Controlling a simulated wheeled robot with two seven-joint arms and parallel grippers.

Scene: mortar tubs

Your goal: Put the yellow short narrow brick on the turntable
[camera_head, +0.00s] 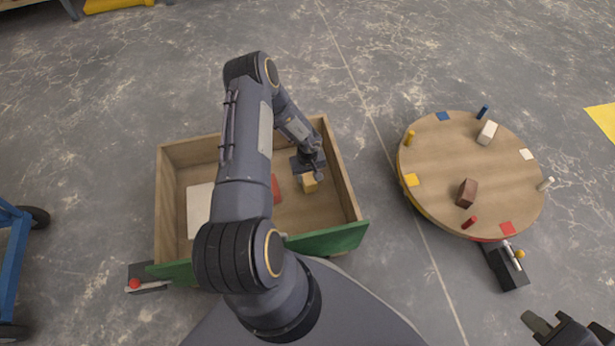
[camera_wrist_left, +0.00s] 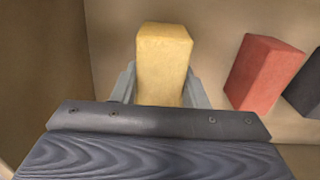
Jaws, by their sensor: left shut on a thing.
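The yellow brick (camera_head: 310,184) is inside the wooden box, near its right wall. It also shows in the left wrist view (camera_wrist_left: 163,62), upright between the fingers. My left gripper (camera_head: 308,172) reaches down into the box and is shut on the yellow brick. The turntable (camera_head: 468,165) is a round wooden disc to the right of the box. It carries a white brick (camera_head: 487,133) and a brown brick (camera_head: 467,193). My right gripper (camera_head: 550,327) shows at the bottom right corner, partly cut off, apart from everything, with its fingers spread.
The wooden box (camera_head: 188,150) has a green front edge and also holds a red brick (camera_wrist_left: 265,72), a dark brick (camera_wrist_left: 307,88) and a white piece (camera_head: 199,210). Several coloured pegs and patches ring the turntable. A blue cart (camera_head: 12,250) stands at left. Bare floor separates box and turntable.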

